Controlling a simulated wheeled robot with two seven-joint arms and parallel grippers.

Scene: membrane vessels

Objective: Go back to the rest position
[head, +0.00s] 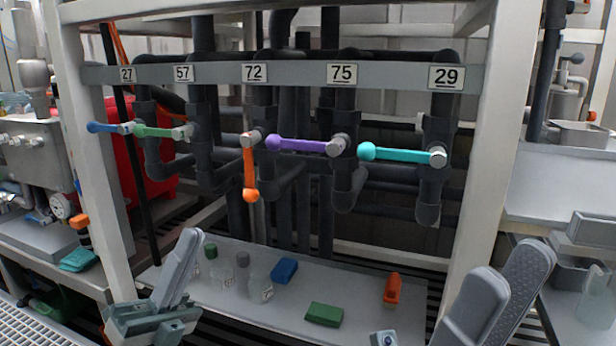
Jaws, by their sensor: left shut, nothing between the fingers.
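My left gripper (188,240) is at the lower left, in front of the low shelf, with its grey fingers together and nothing between them. My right gripper (512,262) is at the lower right, its two grey fingers apart and empty. Both point upward and stand clear of the valves. Five lever valves sit on the pipes: blue (103,128) under label 27, green (155,131) under 57, orange (250,178) under 72, purple (300,145) under 75, cyan (398,153) under 29. The orange lever hangs down; the others lie roughly level, pointing left.
A white frame (477,190) surrounds the pipes. The low shelf (365,320) holds bottles (260,285), a blue block (284,270), a green block (324,314) and an orange item (393,288). Side benches stand left and right (556,190).

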